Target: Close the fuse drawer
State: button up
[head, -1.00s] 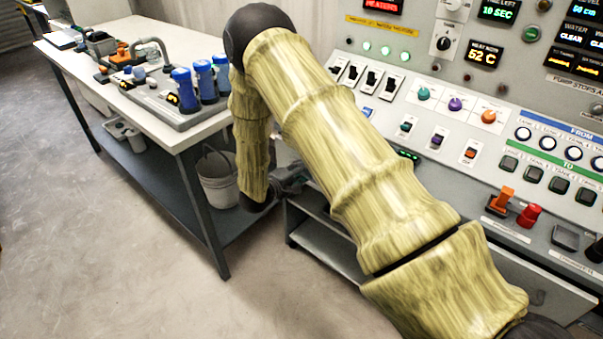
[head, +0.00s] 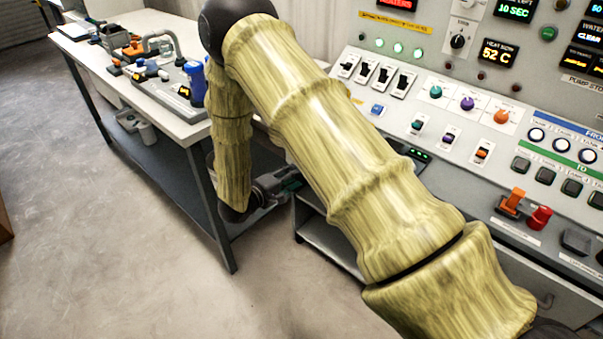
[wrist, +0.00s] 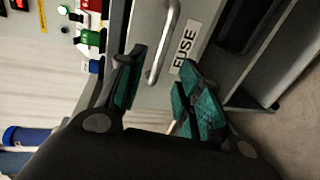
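The fuse drawer (wrist: 203,14) shows its grey front in the wrist view, with a white label reading FUSE (wrist: 184,52) and a curved metal handle (wrist: 166,42). My gripper (wrist: 160,78) is open, its two green-padded fingers pointing towards the drawer front. The handle appears in the space between the fingers, with nothing gripped. I cannot tell whether the fingers touch the front or how far out the drawer is. In the head view my gripper (head: 287,187) is small, low beside the console's left end. My arm hides much of the console's lower front there.
The control console (head: 400,130) with switches and knobs fills the right. A white-topped workbench (head: 120,75) with blue bottles stands at the left, with a lower shelf. A grey shelf (head: 330,243) lies under the console. The floor (head: 110,270) in front is clear.

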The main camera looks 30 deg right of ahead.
jog(key=shift+v, duration=1.15)
jog(key=s+a+f+y+p, duration=0.2)
jog(key=s+f+y+p, duration=0.3)
jog(key=s+f+y, duration=0.7)
jog(key=s+a+f+m+g+y+p, duration=0.1)
jog(key=s+a+m+g, duration=0.1)
jog(key=s, duration=1.2)
jog(key=s+a+f+m+g+y+p, duration=0.1)
jog(key=s+a+f+m+g, duration=0.1)
jog(key=s, duration=1.3)
jog(key=shift+s+a+g+y+p, duration=0.3)
jog(key=shift+a+g+y, duration=0.1)
jog(key=shift+a+g, duration=0.4)
jog(key=shift+w+a, duration=0.1)
